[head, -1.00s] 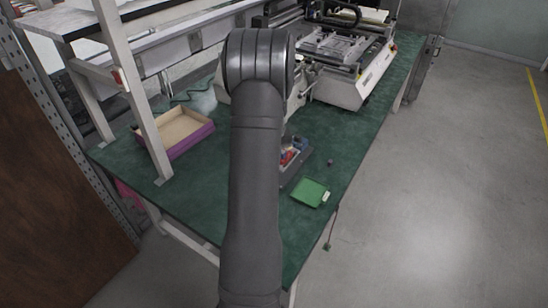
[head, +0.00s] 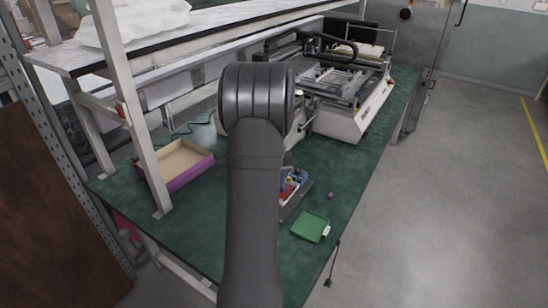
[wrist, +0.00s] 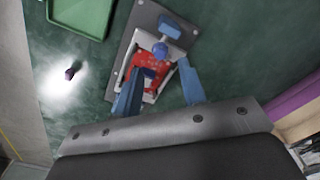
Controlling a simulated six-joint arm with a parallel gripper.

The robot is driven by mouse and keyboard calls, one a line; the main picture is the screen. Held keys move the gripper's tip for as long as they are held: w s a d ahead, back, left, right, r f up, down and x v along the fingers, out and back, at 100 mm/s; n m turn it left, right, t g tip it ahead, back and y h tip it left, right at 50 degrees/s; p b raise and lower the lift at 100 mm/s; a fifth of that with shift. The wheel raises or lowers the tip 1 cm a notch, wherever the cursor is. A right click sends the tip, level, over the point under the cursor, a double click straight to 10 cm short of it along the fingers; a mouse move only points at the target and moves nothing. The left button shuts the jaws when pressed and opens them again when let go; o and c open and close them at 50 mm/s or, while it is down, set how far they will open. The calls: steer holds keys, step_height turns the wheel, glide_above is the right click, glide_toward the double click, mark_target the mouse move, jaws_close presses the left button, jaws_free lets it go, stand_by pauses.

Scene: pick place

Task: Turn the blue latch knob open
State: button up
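A grey fixture plate (wrist: 127,48) lies on the green bench top and carries a red part (wrist: 150,65) in a pale frame. In the wrist view a round blue knob (wrist: 160,50) sits at the far end of the red part, with a flat blue piece (wrist: 171,27) beyond it. I cannot tell which blue part is the latch. My gripper (wrist: 162,68) is open, with its two blue fingers apart on either side of the red part. Contact cannot be told. In the head view my arm partly hides the fixture (head: 290,190) and hides my gripper.
A green tray (head: 311,227) is beside the fixture, with a small dark purple object (head: 331,196) near it. A purple-sided box (head: 187,173) stands left on the bench. A white machine (head: 345,122) stands behind, and a shelf post (head: 140,130) rises at the left.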

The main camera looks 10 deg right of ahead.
step_height(320, 180, up, 13)
steer(key=shift+f, duration=0.15)
stand_by(0.4)
step_height(320, 180, down, 17)
steer(key=m, duration=0.5)
steer(key=shift+f+m, duration=0.2)
steer(key=shift+m, duration=0.2)
steer(key=shift+c, duration=0.5)
jaws_close()
